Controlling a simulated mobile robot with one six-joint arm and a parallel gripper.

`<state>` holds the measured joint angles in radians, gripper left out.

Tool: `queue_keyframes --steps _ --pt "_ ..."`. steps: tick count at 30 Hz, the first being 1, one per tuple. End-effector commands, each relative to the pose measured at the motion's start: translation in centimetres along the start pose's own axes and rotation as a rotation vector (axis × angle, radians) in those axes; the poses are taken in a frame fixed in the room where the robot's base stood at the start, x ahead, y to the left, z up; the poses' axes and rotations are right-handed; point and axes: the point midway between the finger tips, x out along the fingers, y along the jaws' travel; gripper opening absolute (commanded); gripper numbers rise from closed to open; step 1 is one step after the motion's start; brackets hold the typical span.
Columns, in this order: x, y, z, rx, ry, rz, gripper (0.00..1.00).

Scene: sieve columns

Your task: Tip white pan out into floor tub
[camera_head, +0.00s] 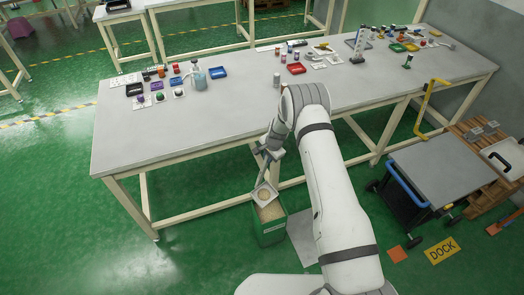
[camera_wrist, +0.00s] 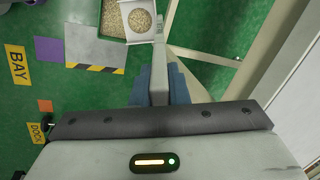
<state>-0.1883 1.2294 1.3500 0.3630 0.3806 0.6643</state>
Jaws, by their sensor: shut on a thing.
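The white pan (camera_head: 274,187) is a small square dish with a round patch of pale grains in it. It is in the air over the green floor tub (camera_head: 272,237), which also holds pale grains. The wrist view shows the pan (camera_wrist: 128,36) at the top, with part of the tub (camera_wrist: 72,10) behind it. My gripper (camera_head: 268,153) is shut on the pan's handle; in the wrist view the handle runs between the blue fingers of my gripper (camera_wrist: 159,82). I cannot tell how far the pan is tilted.
A long grey bench (camera_head: 240,112) with bottles and small trays stands behind the tub. A grey floor plate (camera_head: 303,238) lies right of the tub. A cart (camera_head: 440,170) and a yellow DOCK sign (camera_head: 441,250) are at right. The floor at left is clear.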

Motion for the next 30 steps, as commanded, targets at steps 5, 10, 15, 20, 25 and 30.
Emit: queue_keyframes --steps 5,10,15,20,25,30 --pt "-0.4 1.2 0.1 0.003 -0.011 -0.046 0.00" --pt "-0.3 2.6 -0.1 0.007 0.003 -0.075 0.00" --pt "0.0 3.1 -0.2 0.002 0.000 -0.094 0.00" --pt "-0.1 3.6 -0.2 0.003 -0.002 -0.110 0.00" --pt "-0.2 4.3 -0.2 0.004 -0.001 -0.128 0.00" --pt "-0.3 5.0 -0.2 0.003 0.001 -0.146 0.00"
